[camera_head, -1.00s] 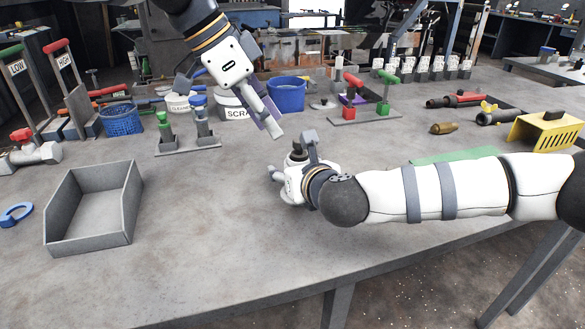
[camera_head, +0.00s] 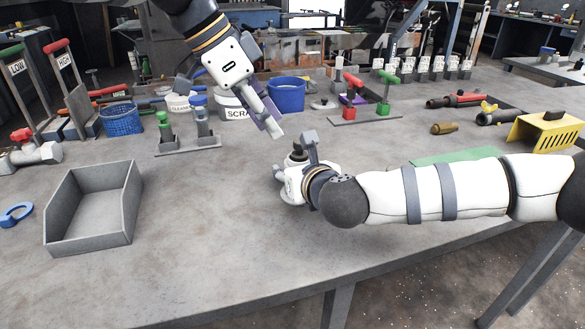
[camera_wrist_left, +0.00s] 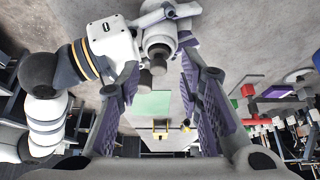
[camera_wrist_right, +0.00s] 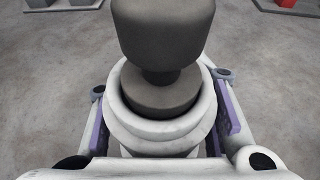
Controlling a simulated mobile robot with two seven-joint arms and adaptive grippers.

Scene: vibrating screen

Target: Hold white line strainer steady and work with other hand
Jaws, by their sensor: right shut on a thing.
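The white line strainer (camera_wrist_right: 160,135) has a dark grey cap (camera_wrist_right: 162,35) on top and stands roughly upright in the right wrist view. My right gripper (camera_wrist_right: 162,118) is shut on its white body, with a purple pad on each side. In the head view the strainer's grey cap (camera_head: 297,155) shows beside my right gripper (camera_head: 288,184), which hides much of the body. My left gripper (camera_head: 272,126) is above and behind it, pointing down toward it. In the left wrist view my left gripper (camera_wrist_left: 160,78) is open and empty, with the strainer (camera_wrist_left: 158,42) beyond its fingertips.
A grey open tray (camera_head: 92,245) stands at the left, near a blue ring (camera_head: 15,214). Behind my left gripper are a blue bucket (camera_head: 287,96) and a white scrap bin (camera_head: 232,112). A yellow bracket (camera_head: 548,130) stands right. The front middle of the table is clear.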

